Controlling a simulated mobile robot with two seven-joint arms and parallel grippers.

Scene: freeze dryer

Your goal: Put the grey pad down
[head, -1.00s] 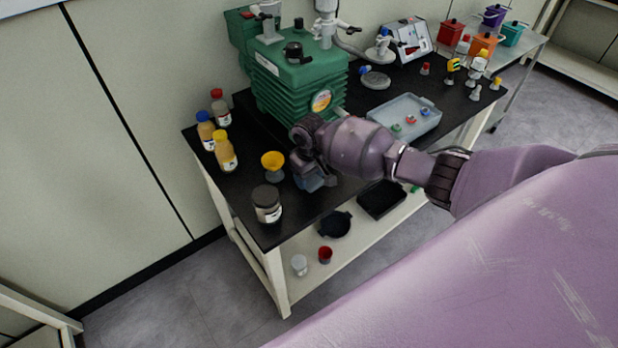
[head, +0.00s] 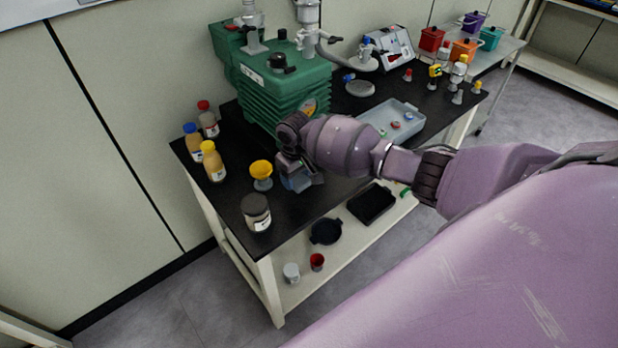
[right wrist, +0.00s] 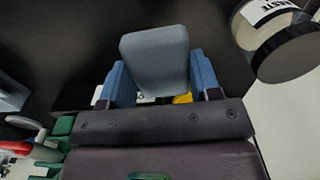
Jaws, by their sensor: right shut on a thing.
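My right gripper (head: 299,181) is low over the black bench top, in front of the green pump and just right of the yellow funnel. In the right wrist view its blue fingers (right wrist: 160,82) are shut on the grey pad (right wrist: 155,58), a rounded flat block. The black bench top (head: 325,196) lies behind the pad in that view. I cannot tell whether the pad touches the bench. In the head view the pad cannot be told apart from the fingers. My left gripper is in neither view.
A dark-lidded jar (head: 256,212) stands near the front corner, also in the right wrist view (right wrist: 280,35). The yellow funnel (head: 261,172), several bottles (head: 213,162), the green pump (head: 270,85) and a clear tray (head: 398,122) surround my gripper. Bare bench lies between jar and gripper.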

